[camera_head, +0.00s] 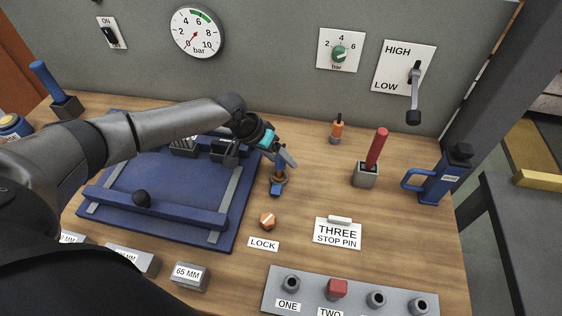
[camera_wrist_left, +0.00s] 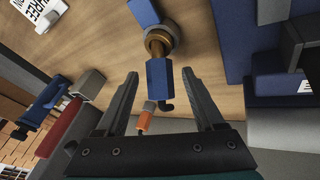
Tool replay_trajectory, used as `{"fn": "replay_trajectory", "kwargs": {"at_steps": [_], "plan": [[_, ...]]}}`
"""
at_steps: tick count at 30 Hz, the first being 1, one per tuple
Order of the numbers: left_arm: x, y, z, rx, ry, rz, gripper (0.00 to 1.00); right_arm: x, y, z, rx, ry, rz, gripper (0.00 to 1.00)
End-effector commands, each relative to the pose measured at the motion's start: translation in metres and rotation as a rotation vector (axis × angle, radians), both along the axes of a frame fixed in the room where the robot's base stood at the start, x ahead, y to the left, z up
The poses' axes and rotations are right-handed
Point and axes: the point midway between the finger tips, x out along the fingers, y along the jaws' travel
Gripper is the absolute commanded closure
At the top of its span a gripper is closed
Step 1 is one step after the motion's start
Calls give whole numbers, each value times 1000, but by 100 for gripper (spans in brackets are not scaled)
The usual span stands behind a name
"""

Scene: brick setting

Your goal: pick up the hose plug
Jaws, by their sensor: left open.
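A brass fitting (camera_head: 280,177) with blue parts (camera_head: 276,189) stands on the bench right of the blue frame. It also shows in the left wrist view (camera_wrist_left: 160,40), where one blue block (camera_wrist_left: 158,75) lies between my fingertips. A small orange piece with a black tip (camera_head: 337,129) stands in a grey base further back; it also shows in the left wrist view (camera_wrist_left: 146,121). I cannot tell for sure which of these is the hose plug. My left gripper (camera_head: 285,157) is open, close above the brass fitting, with nothing clasped. My right gripper is out of view.
A blue clamp frame (camera_head: 233,205) lies left under my left arm. A red lever (camera_head: 377,148) and a blue can (camera_head: 445,176) stand right. An orange knob (camera_head: 267,221), a stop pin label (camera_head: 338,234) and a grey socket strip (camera_head: 314,295) are in front. A panel stands behind.

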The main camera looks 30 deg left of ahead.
Motion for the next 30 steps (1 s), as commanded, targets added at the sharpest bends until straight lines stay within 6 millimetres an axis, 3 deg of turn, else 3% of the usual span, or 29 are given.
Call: {"fn": "replay_trajectory", "kwargs": {"at_steps": [9,27,30], "plan": [[2,-2,-5,0,-1,0,30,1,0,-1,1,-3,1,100],[2,-2,-5,0,0,0,98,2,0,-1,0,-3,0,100],[2,-2,-5,0,0,0,100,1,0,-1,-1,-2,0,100]]}}
